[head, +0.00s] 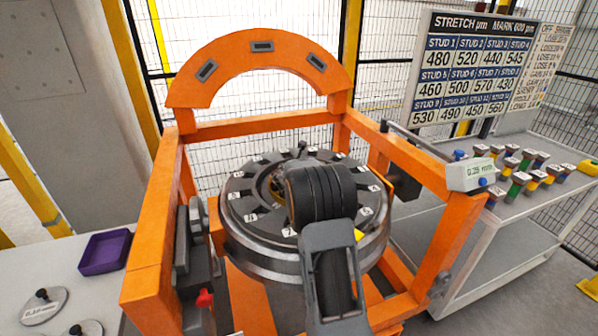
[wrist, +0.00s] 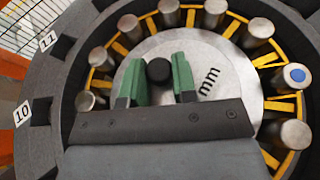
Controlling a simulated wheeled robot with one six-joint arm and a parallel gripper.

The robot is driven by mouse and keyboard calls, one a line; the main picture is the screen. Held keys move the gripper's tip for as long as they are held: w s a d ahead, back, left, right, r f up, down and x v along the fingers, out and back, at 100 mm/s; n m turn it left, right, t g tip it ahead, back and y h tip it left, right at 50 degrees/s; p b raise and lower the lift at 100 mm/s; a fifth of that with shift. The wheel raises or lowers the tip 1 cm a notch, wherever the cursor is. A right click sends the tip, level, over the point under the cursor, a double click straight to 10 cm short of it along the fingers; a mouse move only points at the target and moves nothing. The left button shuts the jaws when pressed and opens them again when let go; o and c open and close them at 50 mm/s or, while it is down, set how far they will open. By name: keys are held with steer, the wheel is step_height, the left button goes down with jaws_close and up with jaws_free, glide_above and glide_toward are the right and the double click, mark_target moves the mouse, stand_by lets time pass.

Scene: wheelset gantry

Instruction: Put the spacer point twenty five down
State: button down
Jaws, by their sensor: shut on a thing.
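In the wrist view my gripper (wrist: 159,76) has its green fingers shut on the black knob (wrist: 158,70) of a round grey spacer disc (wrist: 222,62). Part of an "mm" marking shows on the disc; its number is hidden by my gripper. The disc is inside a circle of metal studs on the dark numbered ring (wrist: 52,82). I cannot tell whether it hangs just above the surface or rests on it. In the head view the ring (head: 240,225) sits inside the orange gantry, and my arm hides the gripper and disc.
One stud has a blue top (wrist: 297,74). The orange gantry frame (head: 150,265) surrounds the ring. Another knobbed disc (head: 45,303) and a purple tray (head: 105,252) are on the left table. A small display (head: 478,174) and coloured parts are at right, below a stretch board (head: 470,75).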

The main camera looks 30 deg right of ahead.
steer(key=c, duration=0.9)
jaws_free()
